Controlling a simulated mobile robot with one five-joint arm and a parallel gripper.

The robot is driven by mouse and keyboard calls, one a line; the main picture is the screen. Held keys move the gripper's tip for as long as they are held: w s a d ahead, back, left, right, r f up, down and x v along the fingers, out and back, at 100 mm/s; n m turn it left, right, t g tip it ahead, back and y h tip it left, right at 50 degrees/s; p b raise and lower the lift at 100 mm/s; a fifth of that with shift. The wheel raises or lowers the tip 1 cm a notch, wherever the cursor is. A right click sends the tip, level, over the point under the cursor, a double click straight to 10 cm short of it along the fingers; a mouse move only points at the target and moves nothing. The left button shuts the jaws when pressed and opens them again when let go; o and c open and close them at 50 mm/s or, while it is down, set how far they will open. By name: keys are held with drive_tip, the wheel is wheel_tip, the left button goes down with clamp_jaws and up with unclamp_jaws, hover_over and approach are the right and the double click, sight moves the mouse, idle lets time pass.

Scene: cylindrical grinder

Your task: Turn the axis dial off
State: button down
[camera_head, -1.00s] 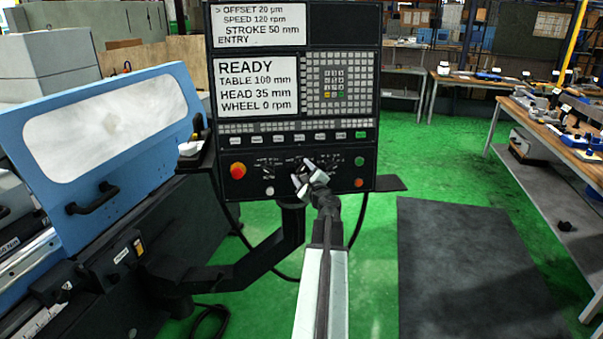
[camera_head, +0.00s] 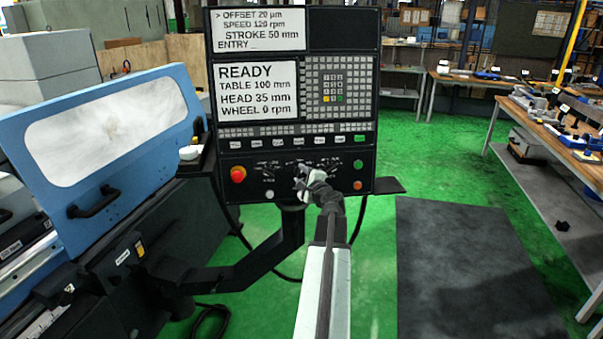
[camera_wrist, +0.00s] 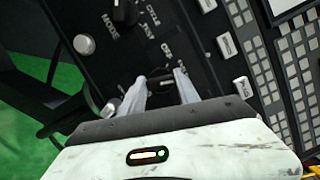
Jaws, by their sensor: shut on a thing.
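The axis dial (camera_wrist: 160,83) is a small black knob on the dark control panel, with white lettering that partly reads "OFF" beside it. In the wrist view my gripper (camera_wrist: 160,92) has one finger on each side of the dial and is shut on it. In the head view my gripper (camera_head: 305,180) meets the panel's lower row of controls and hides the dial. Another black dial (camera_wrist: 125,12), labelled "MODE" and "CYCLE", sits farther up in the wrist view. The dial's exact setting cannot be read.
The control panel (camera_head: 215,158) has a red emergency button (camera_head: 238,174) at lower left, a green button (camera_head: 358,164) and a red button (camera_head: 357,185) at lower right. Its screen (camera_head: 256,88) reads READY. A blue machine cover (camera_head: 150,85) stands left.

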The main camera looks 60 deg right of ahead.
drive_tip(key=n+g+p, duration=0.1)
drive_tip(key=n+p, duration=0.2)
drive_tip(key=n, duration=0.3)
drive_tip(key=shift+r+y, duration=0.2)
drive_tip(key=shift+y, duration=0.2)
drive_tip(key=shift+f+n+g+p, duration=0.1)
drive_tip(key=shift+n+g+p, duration=0.95)
drive_tip(key=shift+n, duration=1.15)
drive_tip(key=c, duration=0.9)
unclamp_jaws()
drive_tip(key=p+v, duration=0.3)
drive_tip(key=v, duration=0.4)
drive_tip(key=shift+s+a, duration=0.2)
drive_tip(key=shift+s, duration=0.15)
